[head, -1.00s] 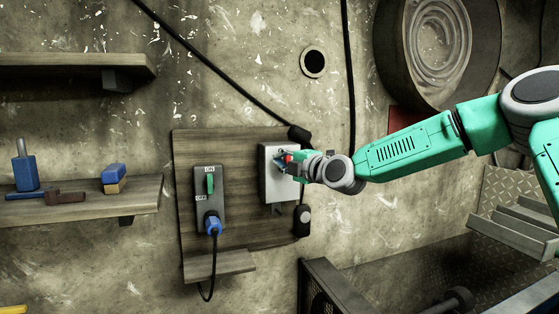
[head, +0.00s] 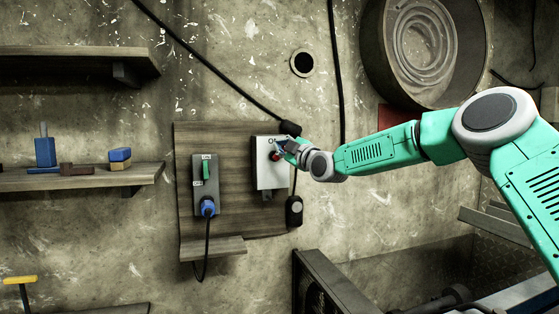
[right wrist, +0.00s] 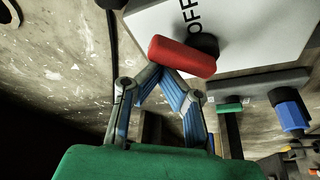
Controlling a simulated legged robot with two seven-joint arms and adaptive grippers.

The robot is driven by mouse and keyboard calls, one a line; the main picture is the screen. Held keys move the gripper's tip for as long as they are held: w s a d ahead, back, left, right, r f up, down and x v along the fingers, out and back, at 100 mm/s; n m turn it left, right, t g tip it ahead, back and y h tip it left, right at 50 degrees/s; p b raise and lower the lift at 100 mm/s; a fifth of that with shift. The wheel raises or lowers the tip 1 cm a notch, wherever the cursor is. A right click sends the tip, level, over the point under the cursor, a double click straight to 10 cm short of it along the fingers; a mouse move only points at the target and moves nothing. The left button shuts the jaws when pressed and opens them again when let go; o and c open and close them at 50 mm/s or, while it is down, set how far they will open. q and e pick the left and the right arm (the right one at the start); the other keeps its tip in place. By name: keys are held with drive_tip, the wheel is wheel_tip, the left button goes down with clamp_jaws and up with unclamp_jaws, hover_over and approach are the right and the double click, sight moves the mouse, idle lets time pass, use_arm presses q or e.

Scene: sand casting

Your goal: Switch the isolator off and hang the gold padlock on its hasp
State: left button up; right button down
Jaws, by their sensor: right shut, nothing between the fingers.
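The isolator is a pale box (head: 272,176) on the wooden wall board, with a red handle (head: 275,156) and a partly covered "ON" mark at its top. In the right wrist view, the red handle (right wrist: 182,57) extends from a dark hub beside the word "OFF". My right gripper (head: 279,147) is at the upper part of the isolator, close to the handle. Its fingertips (right wrist: 163,72) are together and empty, just beside the handle; whether they touch it is unclear. I see no gold padlock or hasp. My left gripper is out of view.
A grey switch box (head: 206,183) with a green lever and blue plug is left of the isolator. A small ledge (head: 215,247) is below. A shelf (head: 80,179) at left holds blue and brown items. A dark metal frame (head: 325,285) stands at lower right.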

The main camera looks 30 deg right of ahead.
drive_tip(key=m+h+b, duration=0.1)
drive_tip(key=m, duration=0.1)
drive_tip(key=m+t+h+b, duration=0.1)
drive_tip(key=m+b, duration=0.1)
drive_tip(key=m, duration=0.1)
drive_tip(key=d+f+m+b, duration=0.1)
drive_tip(key=m, duration=0.1)
drive_tip(key=shift+s+d+m+h+b, duration=0.1)
drive_tip(key=shift+m+h+b, duration=0.25)
drive_tip(key=shift+m+h, duration=0.05)
drive_tip(key=m, duration=0.1)
drive_tip(key=m+h+b, duration=0.1)
drive_tip(key=m, duration=0.1)
drive_tip(key=d+m+h, duration=0.1)
drive_tip(key=shift+f+m+b, duration=0.3)
drive_tip(key=shift+f, duration=0.05)
drive_tip(key=shift+f, duration=0.15)
wheel_tip(320, 180, up, 5)
drive_tip(key=p, duration=0.3)
drive_tip(key=b+v, duration=0.2)
drive_tip(key=v, duration=0.8)
drive_tip(key=shift+f+b, duration=0.4)
drive_tip(key=shift+f, duration=0.05)
